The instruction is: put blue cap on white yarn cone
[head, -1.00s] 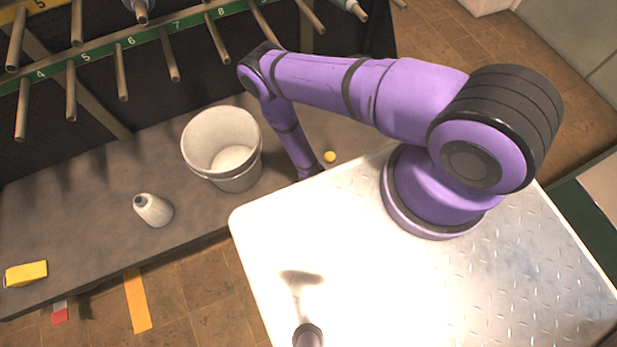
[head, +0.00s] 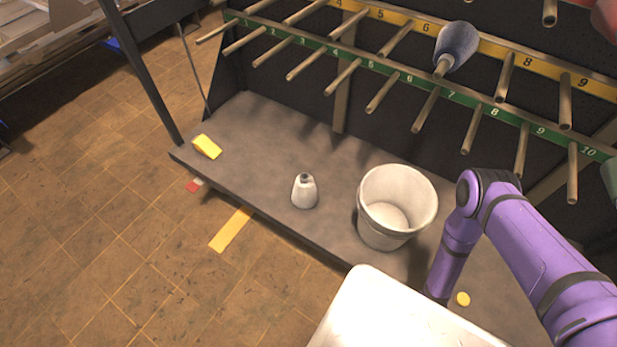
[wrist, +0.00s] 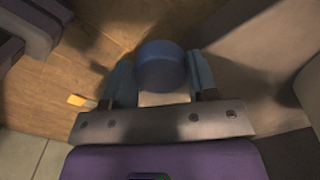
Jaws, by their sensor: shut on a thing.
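The white yarn cone (head: 304,192) stands upright on the grey shelf, left of a white bucket, with its narrow dark tip up and no cap on it. In the wrist view, the blue cap (wrist: 161,68) sits between the two fingers of my gripper (wrist: 160,77), which is shut on it. The cap looks round and dark blue. In the head view my arm reaches down right of the bucket; my gripper and the cap are hidden there. The cone cannot be made out in the wrist view.
The white bucket (head: 372,228) stands close to the right of the cone. A small yellow round piece (head: 462,299) lies beside my arm.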

